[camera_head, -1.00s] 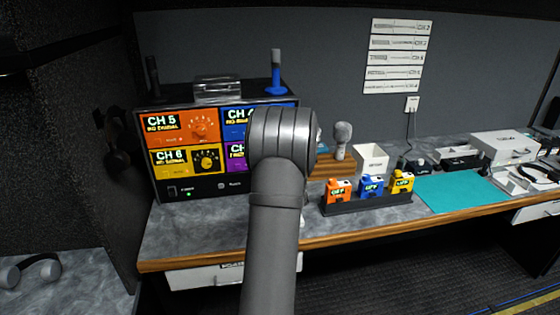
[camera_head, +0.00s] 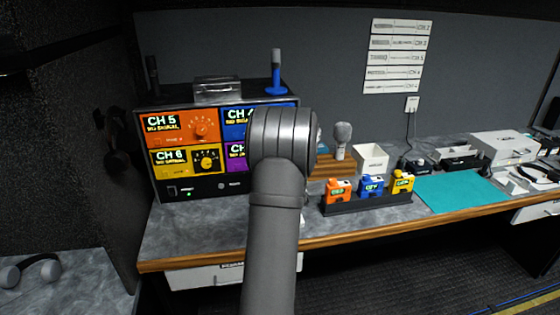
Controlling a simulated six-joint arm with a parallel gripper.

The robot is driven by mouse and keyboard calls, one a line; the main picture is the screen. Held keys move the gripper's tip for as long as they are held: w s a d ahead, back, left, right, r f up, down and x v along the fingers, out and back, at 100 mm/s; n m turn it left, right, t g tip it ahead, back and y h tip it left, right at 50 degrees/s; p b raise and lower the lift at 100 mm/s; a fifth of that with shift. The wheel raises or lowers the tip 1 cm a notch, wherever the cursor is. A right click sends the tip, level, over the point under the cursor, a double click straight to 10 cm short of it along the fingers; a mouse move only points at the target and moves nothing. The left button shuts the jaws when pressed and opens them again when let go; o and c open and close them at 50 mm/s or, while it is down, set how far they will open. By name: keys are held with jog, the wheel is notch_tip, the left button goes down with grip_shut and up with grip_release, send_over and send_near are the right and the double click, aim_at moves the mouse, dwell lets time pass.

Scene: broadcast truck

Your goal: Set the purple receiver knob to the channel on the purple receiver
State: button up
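The receiver rack (camera_head: 215,187) stands on the left of the desk with coloured panels. The purple receiver (camera_head: 236,155) is at its lower right, and only a sliver of it shows left of my arm. The purple receiver knob is hidden behind my arm. The orange panel (camera_head: 177,127) reads CH 5, the yellow panel (camera_head: 184,161) reads CH 6, and the blue panel (camera_head: 234,122) reads CH with its number partly covered. My gripper is not in view; my arm stands in front of the rack's right side.
Orange, blue and yellow packs (camera_head: 371,185) sit in a dark holder (camera_head: 366,203) to the right of my arm. A white bin (camera_head: 371,158), a microphone (camera_head: 342,138) and a teal mat (camera_head: 461,193) are further right. The desk front left of my arm (camera_head: 200,235) is clear.

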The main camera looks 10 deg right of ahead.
jog(key=shift+n, duration=0.3)
jog(key=o, duration=1)
jog(key=shift+c, duration=0.2)
jog(key=s, duration=1.7)
jog(key=shift+s, duration=0.2)
jog(key=w, duration=1.7)
jog(key=shift+w, duration=0.25)
